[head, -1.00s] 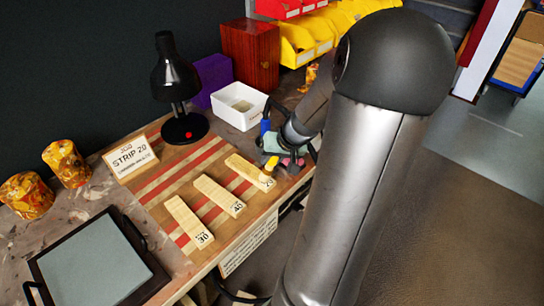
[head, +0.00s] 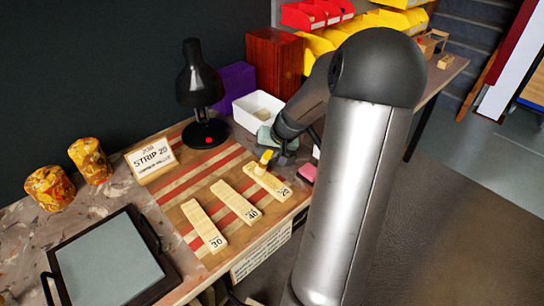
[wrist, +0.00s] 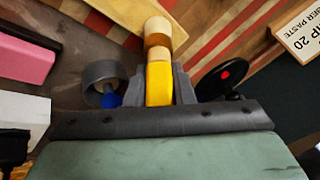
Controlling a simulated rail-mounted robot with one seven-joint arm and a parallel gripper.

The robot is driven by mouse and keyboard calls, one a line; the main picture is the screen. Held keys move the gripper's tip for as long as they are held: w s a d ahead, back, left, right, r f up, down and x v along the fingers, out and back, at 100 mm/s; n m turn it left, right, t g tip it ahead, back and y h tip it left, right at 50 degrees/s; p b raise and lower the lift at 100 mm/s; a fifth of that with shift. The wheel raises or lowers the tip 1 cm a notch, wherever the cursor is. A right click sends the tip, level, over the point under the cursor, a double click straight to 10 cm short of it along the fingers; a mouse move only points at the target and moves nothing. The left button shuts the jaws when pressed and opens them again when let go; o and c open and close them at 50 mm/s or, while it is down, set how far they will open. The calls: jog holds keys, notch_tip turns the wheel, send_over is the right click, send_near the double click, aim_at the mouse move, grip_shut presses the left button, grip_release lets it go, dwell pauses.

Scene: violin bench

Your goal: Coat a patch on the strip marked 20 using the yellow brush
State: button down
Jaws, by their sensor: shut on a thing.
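My gripper (wrist: 160,88) is shut on the yellow brush (wrist: 159,75), whose pale, brown-banded end points away from the jaws. In the head view, the brush (head: 265,157) is near the far end of the strip marked 20 (head: 270,184). I cannot tell whether its tip touches the strip. The strip is pale wood with its number at the near end. My gripper (head: 277,157) is partly hidden by my arm in the head view. No coated patch can be made out on the strip.
Strips marked 40 (head: 237,201) and 30 (head: 204,224) lie to the left on the striped board. A black lamp (head: 201,95), a STRIP 20 card (head: 151,158) and a white bin (head: 258,108) stand behind. A pink block (head: 308,173) lies right of strip 20.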

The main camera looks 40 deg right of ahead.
jog(key=shift+w+a+p, duration=0.2)
jog(key=shift+w, duration=1.35)
jog(key=shift+w+a+p, duration=0.2)
jog(key=shift+w, duration=1.3)
notch_tip(320, 180, up, 8)
jog(key=p, duration=0.4)
jog(key=shift+w, duration=0.2)
jog(key=shift+a+f+b, duration=0.45)
jog(key=shift+a+b, duration=0.1)
jog(key=shift+b, duration=0.05)
